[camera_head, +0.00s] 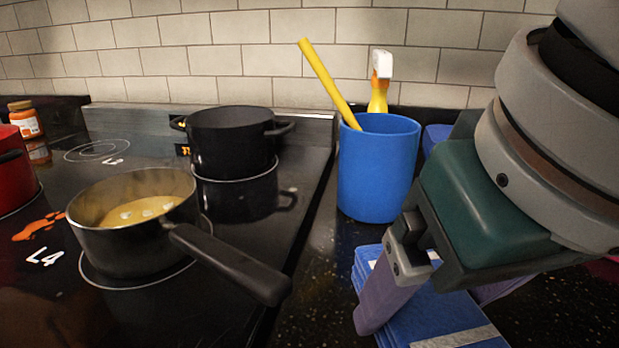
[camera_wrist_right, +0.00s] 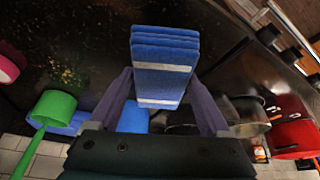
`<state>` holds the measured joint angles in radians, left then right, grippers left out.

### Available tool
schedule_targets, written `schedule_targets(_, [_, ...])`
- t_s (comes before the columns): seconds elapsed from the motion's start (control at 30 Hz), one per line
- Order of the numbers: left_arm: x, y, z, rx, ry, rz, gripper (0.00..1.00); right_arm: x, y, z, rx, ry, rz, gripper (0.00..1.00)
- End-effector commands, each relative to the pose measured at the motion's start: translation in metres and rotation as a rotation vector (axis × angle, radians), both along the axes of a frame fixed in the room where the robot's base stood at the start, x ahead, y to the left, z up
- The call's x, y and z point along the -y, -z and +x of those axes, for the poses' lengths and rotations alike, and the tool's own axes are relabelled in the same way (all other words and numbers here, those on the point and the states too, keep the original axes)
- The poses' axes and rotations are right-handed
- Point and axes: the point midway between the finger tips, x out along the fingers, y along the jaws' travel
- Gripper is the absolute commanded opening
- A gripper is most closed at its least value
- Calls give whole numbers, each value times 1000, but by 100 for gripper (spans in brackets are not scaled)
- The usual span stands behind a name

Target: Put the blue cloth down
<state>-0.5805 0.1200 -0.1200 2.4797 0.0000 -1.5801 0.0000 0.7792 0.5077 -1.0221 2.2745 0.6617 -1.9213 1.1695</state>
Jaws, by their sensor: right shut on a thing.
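The blue cloth (camera_head: 432,312) is folded in layers, with a pale stripe near its lower end in the head view. My right gripper (camera_head: 425,318) points down over the dark counter, its purple fingers on either side of the cloth. In the right wrist view the cloth (camera_wrist_right: 165,52) sits between the two fingers (camera_wrist_right: 160,85), with its layered end sticking out beyond them. The gripper is shut on it. I cannot tell whether its underside touches the counter. My left gripper is in neither view.
A blue cup (camera_head: 375,180) with a yellow-handled tool stands just behind the cloth, with a spray bottle (camera_head: 380,82) behind. Left is a stove with a saucepan (camera_head: 125,245), its handle (camera_head: 235,265) pointing at the counter, and a black pot (camera_head: 232,140). Speckled counter (camera_head: 320,285) is bare between.

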Motion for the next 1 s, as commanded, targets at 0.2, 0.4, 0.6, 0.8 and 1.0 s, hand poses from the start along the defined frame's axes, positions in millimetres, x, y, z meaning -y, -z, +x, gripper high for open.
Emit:
schedule_targets(0.2, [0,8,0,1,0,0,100,0,25,0,0,0,-1,26])
schedule_targets(0.4, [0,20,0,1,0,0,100,0,57,0,-2,0,-1,26])
schedule_targets(0.6, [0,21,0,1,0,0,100,0,66,0,1,0,0,26])
schedule_targets(0.8, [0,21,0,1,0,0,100,0,66,0,1,0,0,26])
schedule_targets(1.0, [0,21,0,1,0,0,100,0,68,0,0,0,0,94])
